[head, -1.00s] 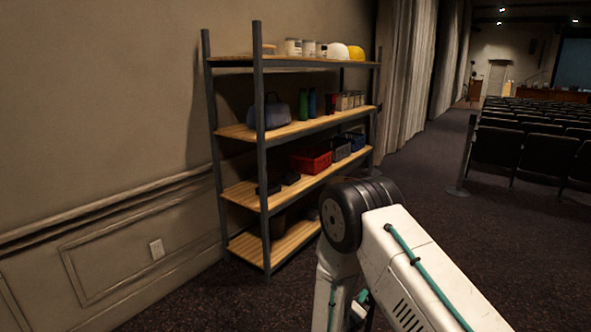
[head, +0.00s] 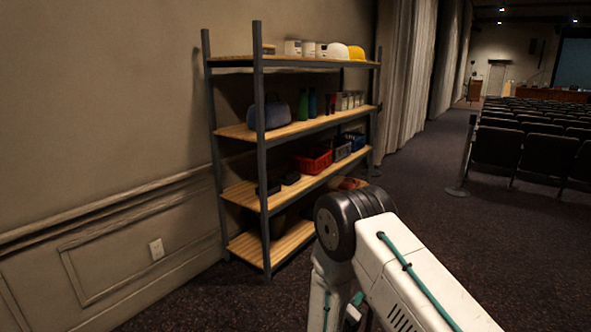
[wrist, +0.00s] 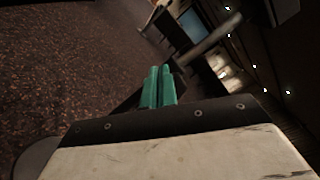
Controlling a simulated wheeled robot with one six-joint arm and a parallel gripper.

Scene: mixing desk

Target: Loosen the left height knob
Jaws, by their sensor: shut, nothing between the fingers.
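No height knob shows in either view, and no mixing desk can be made out. My gripper (wrist: 160,72) shows in the wrist view. Its two teal fingers lie close together with nothing between them, over a tilted view of dark carpet and the hall. In the head view my arm rises at the lower right, and its bent joint hides part of the floor and the lower right of the shelf rack.
A metal shelf rack (head: 260,145) with wooden boards stands against the left wall, holding a red crate (head: 312,158), a bag and hard hats. Rows of dark seats (head: 510,150) fill the right. Carpet between them (head: 430,180) is open. A post (head: 463,160) stands by the seats.

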